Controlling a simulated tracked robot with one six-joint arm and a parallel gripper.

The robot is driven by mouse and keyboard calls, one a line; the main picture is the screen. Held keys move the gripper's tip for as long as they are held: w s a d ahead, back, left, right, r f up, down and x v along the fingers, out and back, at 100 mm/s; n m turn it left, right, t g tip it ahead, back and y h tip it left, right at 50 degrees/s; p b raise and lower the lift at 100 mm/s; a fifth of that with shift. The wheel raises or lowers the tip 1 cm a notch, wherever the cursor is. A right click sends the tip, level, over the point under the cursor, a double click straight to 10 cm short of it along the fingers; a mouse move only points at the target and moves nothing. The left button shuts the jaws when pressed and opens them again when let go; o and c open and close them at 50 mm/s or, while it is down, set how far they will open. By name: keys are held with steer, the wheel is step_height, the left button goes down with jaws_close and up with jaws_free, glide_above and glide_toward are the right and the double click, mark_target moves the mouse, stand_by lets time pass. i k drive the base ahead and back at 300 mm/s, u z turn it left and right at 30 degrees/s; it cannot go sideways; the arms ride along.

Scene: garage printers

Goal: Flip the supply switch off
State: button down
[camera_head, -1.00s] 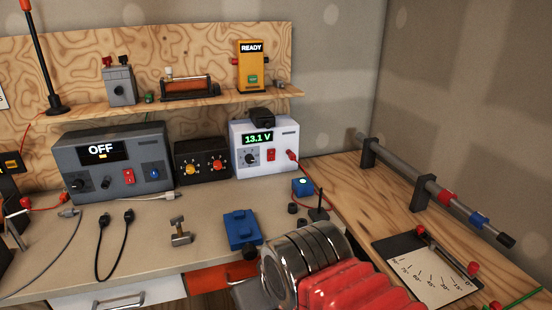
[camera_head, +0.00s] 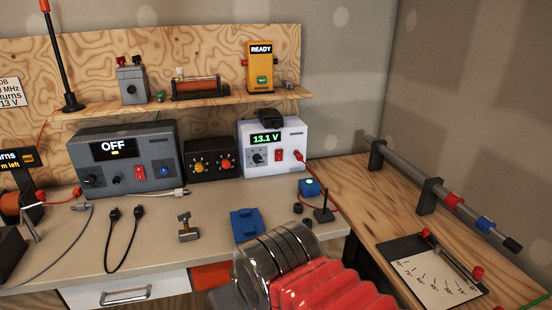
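A white supply box (camera_head: 285,133) stands at the back of the bench, with a lit green display reading 13.1 V. On its front are a black knob (camera_head: 257,156) and a red switch (camera_head: 278,155). A red plug and lead (camera_head: 300,156) sit at its right side. A grey unit (camera_head: 125,160) further left reads OFF and has its own red switch (camera_head: 140,173) and a blue one beside it. My arm, with a shiny ringed part and red bellows, reaches in at the bottom centre, in front of and below the white box. My gripper's fingertips do not show.
A black box with two dials (camera_head: 210,162) stands between the units. A blue block (camera_head: 246,225), a metal clamp (camera_head: 187,228) and black leads (camera_head: 125,240) lie on the bench. A shelf (camera_head: 200,105) overhangs behind. A long rod on stands (camera_head: 440,195) occupies the right bench.

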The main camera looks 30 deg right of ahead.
mark_target(278, 153)
steer(key=u, duration=0.05)
steer(key=i, duration=1)
steer(key=z, duration=0.05)
